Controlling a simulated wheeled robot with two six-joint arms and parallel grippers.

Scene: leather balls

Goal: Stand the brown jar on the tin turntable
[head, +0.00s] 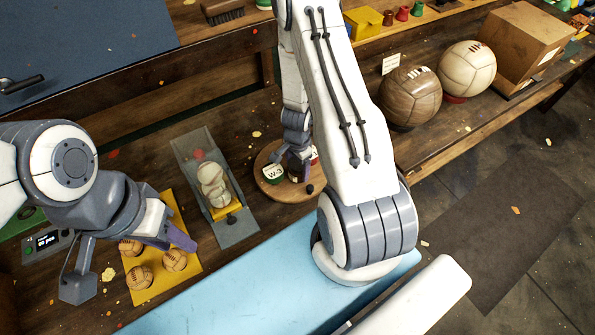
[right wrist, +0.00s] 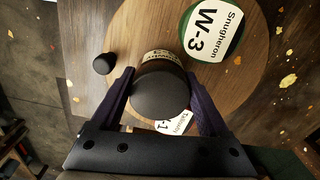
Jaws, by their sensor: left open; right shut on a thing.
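The tin turntable is a round wooden disc (head: 262,187) on the bench, seen from above in the right wrist view (right wrist: 258,88). The brown jar (right wrist: 160,92) has a dark round lid and a pale label band. My right gripper (right wrist: 160,98) is shut on it, one purple finger on each side. The jar is over the turntable; I cannot tell if its base touches it. In the head view my right gripper (head: 297,168) mostly hides the jar. A green-rimmed W-3 tin (right wrist: 212,30) and a partly hidden W-1 tin (right wrist: 175,123) stand on the turntable. My left gripper (head: 130,260) is open and empty.
A small black knob (right wrist: 103,64) rises near the turntable's edge. A grey tray (head: 190,150) with pale balls lies left of it. Small brown balls sit on a yellow mat (head: 158,290) under my left gripper. Large balls (head: 410,97) and a carton (head: 520,45) stand right.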

